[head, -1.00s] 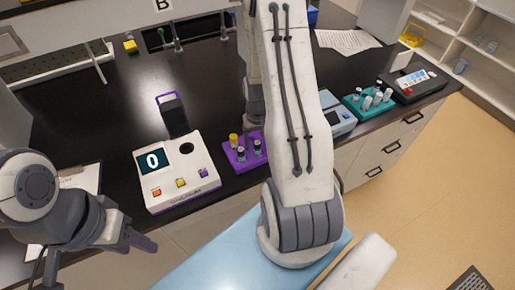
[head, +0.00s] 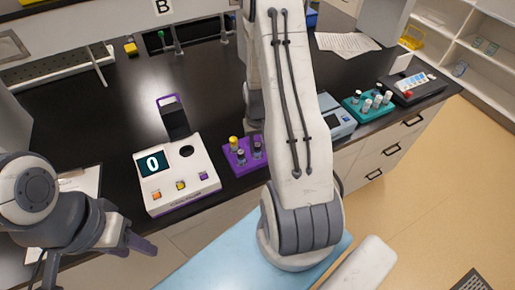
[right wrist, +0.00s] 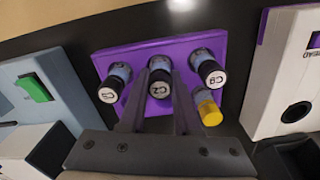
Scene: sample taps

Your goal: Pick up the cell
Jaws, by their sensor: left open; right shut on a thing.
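My right gripper (right wrist: 160,112) is shut on the middle dark-capped cell (right wrist: 160,86), whose white top seems to read C2. The purple rack (right wrist: 128,53) is behind it; I cannot tell whether the cell is still seated or lifted. Two other dark-capped cells stand in the rack, one on the left (right wrist: 115,82) and one on the right (right wrist: 208,68). A yellow-capped one (right wrist: 209,110) is beside the right finger. In the head view the purple rack (head: 232,165) is partly hidden by my right arm, which hides the right gripper. My left gripper (head: 135,246) is open and empty at the lower left.
A white instrument (head: 178,173) with a screen showing 0 and an open lid stands left of the rack.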

